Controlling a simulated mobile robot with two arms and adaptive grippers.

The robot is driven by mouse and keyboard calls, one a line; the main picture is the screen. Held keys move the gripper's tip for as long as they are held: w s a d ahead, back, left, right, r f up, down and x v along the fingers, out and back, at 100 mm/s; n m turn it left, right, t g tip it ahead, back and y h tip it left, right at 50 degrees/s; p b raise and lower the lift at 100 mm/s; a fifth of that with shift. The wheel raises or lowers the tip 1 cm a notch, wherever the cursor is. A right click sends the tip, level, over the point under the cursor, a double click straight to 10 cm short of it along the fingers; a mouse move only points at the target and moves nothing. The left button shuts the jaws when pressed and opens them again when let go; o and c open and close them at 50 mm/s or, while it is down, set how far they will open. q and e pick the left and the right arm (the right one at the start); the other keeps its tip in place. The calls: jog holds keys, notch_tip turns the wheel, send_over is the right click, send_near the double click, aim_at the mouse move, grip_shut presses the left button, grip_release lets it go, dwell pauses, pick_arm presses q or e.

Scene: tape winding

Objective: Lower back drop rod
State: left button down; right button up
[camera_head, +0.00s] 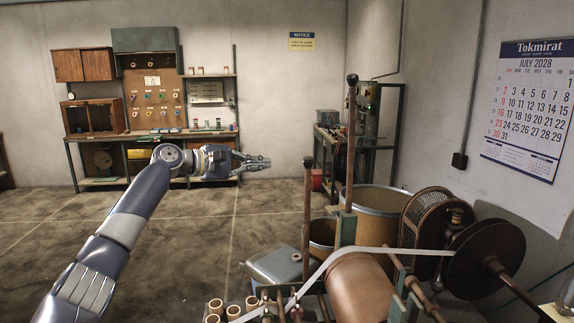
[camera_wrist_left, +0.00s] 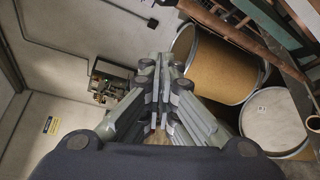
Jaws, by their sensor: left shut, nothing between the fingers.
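Two upright brown rods with dark round knobs rise from the winding machine in the head view. The taller rod (camera_head: 350,140) stands to the right, on a green bracket; the shorter rod (camera_head: 307,205) stands to its left. I cannot tell for sure which is the back drop rod. My left gripper (camera_head: 265,163) is left of both rods, apart from them, pointing right, shut and empty. In the left wrist view its fingers (camera_wrist_left: 158,105) are together, with nothing between them. A brown bar (camera_wrist_left: 240,38) crosses the upper right of that view. My right gripper is not seen.
A pale tape (camera_head: 385,250) runs over a brown roller (camera_head: 358,288) toward a dark reel (camera_head: 486,256). Drums (camera_head: 385,212) stand behind the machine. A grey box (camera_head: 275,266) and several tubes sit at its left. A workbench (camera_head: 110,138) is far back; the floor between is clear.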

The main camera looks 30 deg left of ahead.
pick_arm(q)
jog(key=w+d+p, duration=0.6)
jog(key=d, duration=0.1)
jog(key=shift+w+f+p, duration=0.2)
jog(key=shift+f+p, duration=0.05)
jog(key=shift+p, duration=0.15)
dwell(0.3)
